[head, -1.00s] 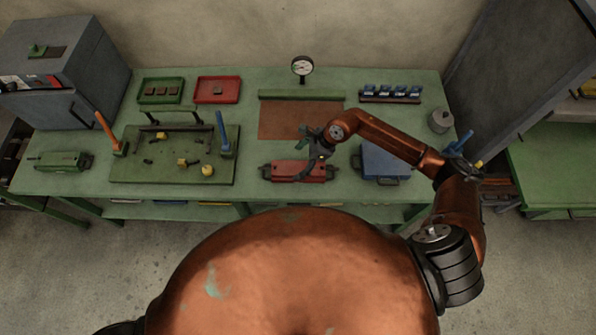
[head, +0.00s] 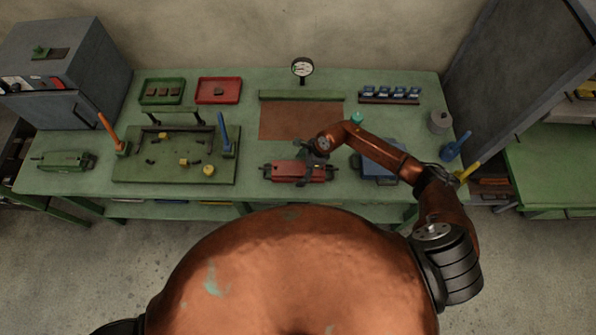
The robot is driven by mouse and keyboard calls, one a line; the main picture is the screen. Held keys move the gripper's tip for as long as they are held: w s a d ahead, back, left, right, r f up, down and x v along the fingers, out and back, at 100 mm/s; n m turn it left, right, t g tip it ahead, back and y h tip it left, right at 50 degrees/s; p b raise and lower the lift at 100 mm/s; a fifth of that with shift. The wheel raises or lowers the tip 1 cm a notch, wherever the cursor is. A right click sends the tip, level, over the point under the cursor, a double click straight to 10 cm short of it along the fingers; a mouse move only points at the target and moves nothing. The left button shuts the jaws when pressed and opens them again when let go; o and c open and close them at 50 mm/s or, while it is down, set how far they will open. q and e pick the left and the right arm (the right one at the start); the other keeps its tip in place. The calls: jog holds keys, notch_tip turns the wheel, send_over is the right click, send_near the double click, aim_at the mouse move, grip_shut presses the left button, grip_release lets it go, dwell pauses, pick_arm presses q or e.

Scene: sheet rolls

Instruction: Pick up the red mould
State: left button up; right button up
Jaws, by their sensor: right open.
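The red mould (head: 287,172) is a low block with dark end fittings, lying near the front edge of the green workbench, at the middle of the head view. My right gripper (head: 311,177) is open over the right part of the mould and hides some of it. The fingers look very close to the mould; I cannot tell whether they touch it. My left gripper is not in view.
A blue mould (head: 380,166) lies to the right, partly under my right arm. A green mould (head: 62,161) lies far left. A green board (head: 200,173) with upright tools stands left of the red mould. A brown mat (head: 290,122) lies behind, clear.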

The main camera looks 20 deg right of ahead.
jog(key=shift+c, duration=0.4)
jog(key=c, duration=2.1)
jog(key=shift+w+a+r, duration=0.1)
jog(key=shift+w+r, duration=0.15)
jog(key=shift+r, duration=0.05)
